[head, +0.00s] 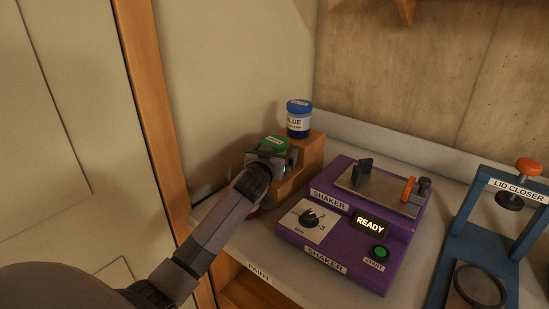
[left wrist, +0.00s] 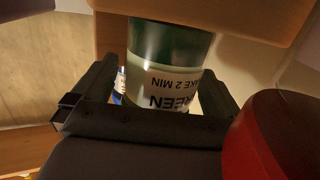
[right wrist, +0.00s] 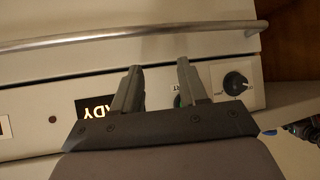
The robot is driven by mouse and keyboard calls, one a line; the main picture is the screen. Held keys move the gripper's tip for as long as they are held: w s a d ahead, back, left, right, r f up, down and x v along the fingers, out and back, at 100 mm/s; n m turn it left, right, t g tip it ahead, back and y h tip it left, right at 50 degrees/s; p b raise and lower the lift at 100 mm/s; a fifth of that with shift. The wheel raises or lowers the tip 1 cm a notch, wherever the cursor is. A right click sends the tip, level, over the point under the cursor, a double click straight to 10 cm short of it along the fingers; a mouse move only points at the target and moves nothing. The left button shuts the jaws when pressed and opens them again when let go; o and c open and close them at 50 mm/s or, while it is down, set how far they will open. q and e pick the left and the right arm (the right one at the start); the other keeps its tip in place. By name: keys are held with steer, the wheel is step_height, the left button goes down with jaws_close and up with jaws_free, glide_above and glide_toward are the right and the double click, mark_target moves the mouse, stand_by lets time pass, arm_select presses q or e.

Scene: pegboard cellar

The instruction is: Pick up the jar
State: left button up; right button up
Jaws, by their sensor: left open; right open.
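A blue jar (head: 298,120) stands on the step. My right gripper (right wrist: 158,68) is open and empty, outside the head view.
A red object (left wrist: 285,135) is close beside my left gripper. The purple shaker (head: 345,225), showing READY, stands to the right of the wooden step (head: 300,172). A blue lid closer (head: 480,250) is further right. My right gripper faces a pale panel (right wrist: 90,65) with a bar and knob.

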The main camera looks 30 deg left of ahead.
arm_select(q)
steer(key=shift+c, duration=0.3)
steer(key=c, duration=1)
steer(key=shift+r, duration=0.1)
steer(key=shift+c, duration=1)
steer(key=shift+r, duration=0.1)
